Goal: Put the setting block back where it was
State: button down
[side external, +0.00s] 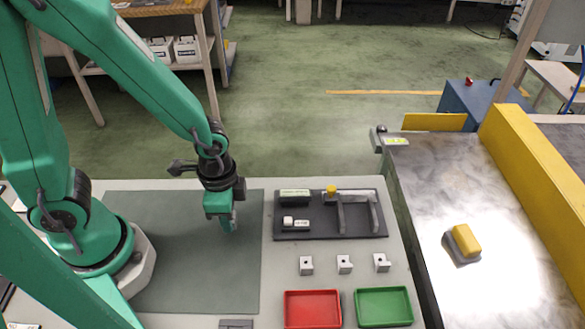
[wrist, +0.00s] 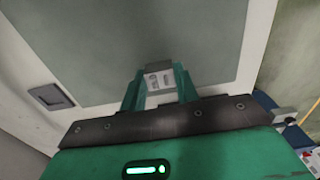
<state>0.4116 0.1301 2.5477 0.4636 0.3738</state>
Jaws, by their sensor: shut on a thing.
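My gripper (side external: 224,222) is over the grey-green mat (side external: 180,270), near its right side. In the wrist view my gripper (wrist: 158,88) has its two green fingers shut on a pale grey block (wrist: 158,77) with dark markings, seemingly the setting block. In the side view the held block is hidden or too small to make out. The dark tray (side external: 330,231) stands to the right of my gripper.
Three small pale parts (side external: 344,263) stand in a row before the dark tray. A red tray (side external: 312,309) and a green tray (side external: 384,307) lie in front of them. A conveyor (side external: 430,190) at right carries a yellow-topped block (side external: 466,240). A dark rectangular plate (wrist: 52,97) lies beside the mat.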

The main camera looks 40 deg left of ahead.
jog(key=shift+f, duration=1.1)
jog(key=shift+f, duration=0.15)
jog(key=c, duration=1.1)
grip_release()
jog(key=shift+o, duration=0.2)
jog(key=shift+r, duration=0.25)
notch_tip(320, 180, up, 12)
